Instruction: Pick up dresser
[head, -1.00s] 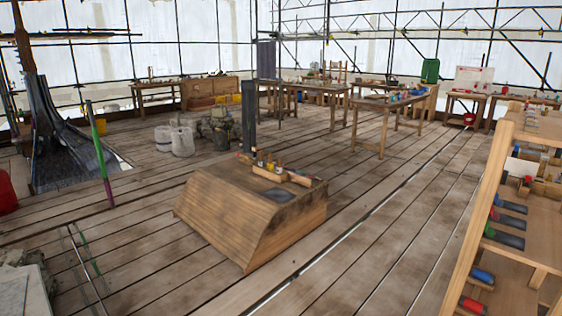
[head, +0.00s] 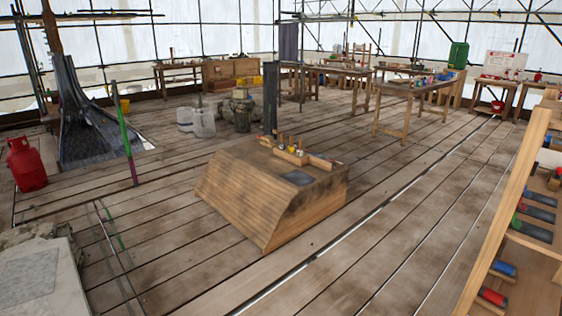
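No thing in the head view can be named for sure as the dresser. A low wooden block with sloped sides (head: 235,203) stands on the floor in the middle. Several small hand tools lie along its top back edge, among them a pale wooden bar-like piece (head: 290,157); they are too small to tell apart. A dark grey square (head: 297,178) lies flat on the block's top. Neither of my grippers is in view.
A wooden shelf rack (head: 512,205) with red, blue and green-ended items stands at the right. A red gas cylinder (head: 27,165) and a green-purple pole (head: 125,145) stand left. Work tables (head: 408,90) are at the back. Plank floor around the block is clear.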

